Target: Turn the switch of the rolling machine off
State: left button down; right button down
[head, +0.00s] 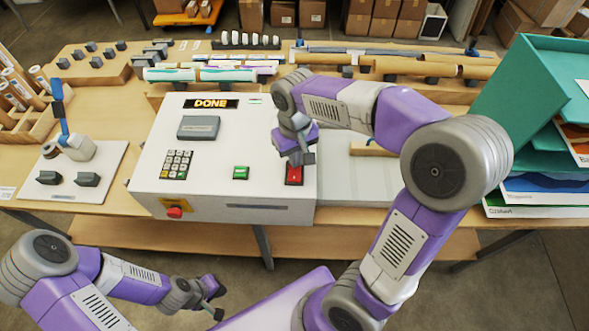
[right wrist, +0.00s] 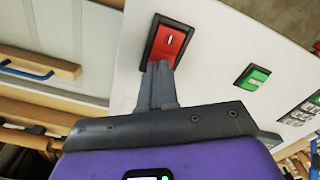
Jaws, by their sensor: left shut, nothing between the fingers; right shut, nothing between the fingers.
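The rolling machine (head: 222,200) is a white box on the table, with a lit display (head: 210,103) reading "DONE". A red rocker switch (head: 294,176) with a dark frame is at its right front; it also shows in the right wrist view (right wrist: 169,42). A green switch (head: 241,173) is left of it, also in the right wrist view (right wrist: 253,77). My right gripper (head: 301,160) is shut and empty, its tips at the lower edge of the red switch (right wrist: 158,68); contact is hard to tell. My left gripper (head: 217,303) is shut and empty, below the table's front edge.
A keypad (head: 177,164) and a red knob on a yellow plate (head: 174,211) are on the machine's left. A teal shelf rack (head: 530,110) stands at the right. Rolled tubes (head: 425,67) lie behind. A white board with a blue-handled lever (head: 62,115) is at the left.

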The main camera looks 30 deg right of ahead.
jog(key=shift+f, duration=0.35)
notch_tip(320, 180, up, 7)
jog(key=p, duration=0.6)
jog(key=shift+r, duration=0.1)
dwell(0.5)
